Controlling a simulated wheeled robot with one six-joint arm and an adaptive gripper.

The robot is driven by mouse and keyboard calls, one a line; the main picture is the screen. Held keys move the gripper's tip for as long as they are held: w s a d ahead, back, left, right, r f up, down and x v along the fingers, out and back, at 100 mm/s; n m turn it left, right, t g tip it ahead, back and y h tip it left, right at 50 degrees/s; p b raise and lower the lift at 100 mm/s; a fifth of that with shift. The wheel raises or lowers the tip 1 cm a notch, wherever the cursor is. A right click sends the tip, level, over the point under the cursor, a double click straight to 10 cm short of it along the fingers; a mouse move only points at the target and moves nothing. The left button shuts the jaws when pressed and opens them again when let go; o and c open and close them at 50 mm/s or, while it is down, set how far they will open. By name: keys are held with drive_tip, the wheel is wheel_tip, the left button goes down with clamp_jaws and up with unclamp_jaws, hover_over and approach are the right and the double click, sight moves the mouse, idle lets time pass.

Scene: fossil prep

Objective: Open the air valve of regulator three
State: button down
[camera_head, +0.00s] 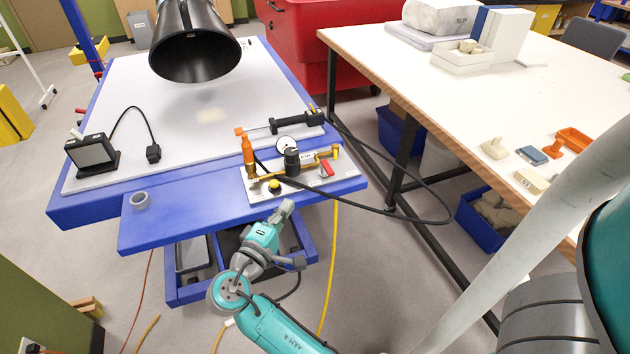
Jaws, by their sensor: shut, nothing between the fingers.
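A regulator assembly sits on a pale plate (345,176) at the front right of the blue bench. It has a round white gauge (286,145), a black knob (292,160), brass pipework and a yellow knob (275,185) at its front. A small red lever (327,168) is on the right part of the brass pipe; I take it for the air valve. Its label is too small to read, so I cannot confirm the number three. My gripper (287,206) is shut and empty, just in front of the plate, below and left of the red lever and apart from it.
An orange-nosed tool (248,150) stands left of the gauge, and a black handpiece (297,121) lies behind it. A black hose (420,219) loops off the right side. A black extraction hood (196,56) hangs over the bench. A tape roll (140,200) lies front left.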

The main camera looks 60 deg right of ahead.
approach(325, 169)
drive_tip(key=w+d, duration=0.2)
drive_tip(key=w, duration=0.1)
drive_tip(key=shift+w+d+f, duration=0.15)
drive_tip(key=shift+w+d, duration=0.1)
drive_tip(key=shift+d, duration=0.1)
drive_tip(key=shift+s+d, duration=0.65)
drive_tip(key=shift+d, duration=0.35)
drive_tip(key=shift+s+d, duration=0.45)
drive_tip(key=shift+d, duration=0.25)
drive_tip(key=shift+t, duration=0.3)
